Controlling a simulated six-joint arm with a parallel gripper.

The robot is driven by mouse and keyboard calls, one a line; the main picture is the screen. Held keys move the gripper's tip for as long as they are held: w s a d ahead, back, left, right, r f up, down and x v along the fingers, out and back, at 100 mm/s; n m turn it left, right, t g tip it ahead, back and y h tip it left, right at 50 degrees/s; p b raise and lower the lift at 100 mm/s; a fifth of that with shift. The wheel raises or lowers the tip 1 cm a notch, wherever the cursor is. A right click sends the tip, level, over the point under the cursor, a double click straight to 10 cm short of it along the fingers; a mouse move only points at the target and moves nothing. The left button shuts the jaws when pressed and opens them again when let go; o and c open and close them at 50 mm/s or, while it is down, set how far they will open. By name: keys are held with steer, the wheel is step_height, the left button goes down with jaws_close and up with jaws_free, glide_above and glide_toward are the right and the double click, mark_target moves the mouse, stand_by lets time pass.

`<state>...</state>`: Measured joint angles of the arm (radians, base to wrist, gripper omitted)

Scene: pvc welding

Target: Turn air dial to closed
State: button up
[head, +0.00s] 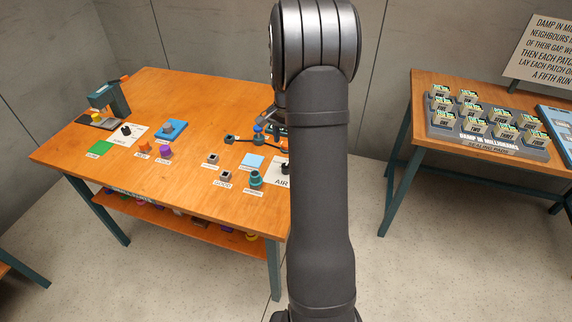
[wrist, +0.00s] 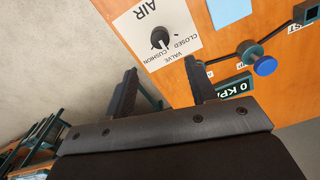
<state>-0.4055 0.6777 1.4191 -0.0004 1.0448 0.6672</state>
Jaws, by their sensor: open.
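The air dial (wrist: 160,38) is a round black knob with a white pointer line on a white card. The card (wrist: 135,25) reads AIR, VALVE, CUSHION and CLOSED, and appears upside down in the wrist view. The pointer seems to sit near the CUSHION wording, but I cannot tell its exact setting. My gripper (wrist: 162,88) is open and empty, with its two fingers apart and short of the dial in the picture. In the head view the AIR card (head: 282,178) shows at the table's right edge, and my arm hides part of it and the gripper.
A blue knob (wrist: 265,65) and a 0 KPA display (wrist: 233,87) are near the right finger. The orange table (head: 185,100) holds several small blocks, a teal pot (head: 256,179) and a press (head: 110,100). A second table (head: 430,90) with a sealing pads tray stands right.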

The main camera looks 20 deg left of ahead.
step_height(320, 180, down, 11)
steer(key=shift+f, duration=0.2)
steer(key=c, duration=1)
steer(key=shift+n, duration=0.3)
steer(key=n, duration=0.5)
steer(key=shift+n, duration=0.3)
steer(key=n, duration=0.5)
steer(key=shift+n, duration=0.3)
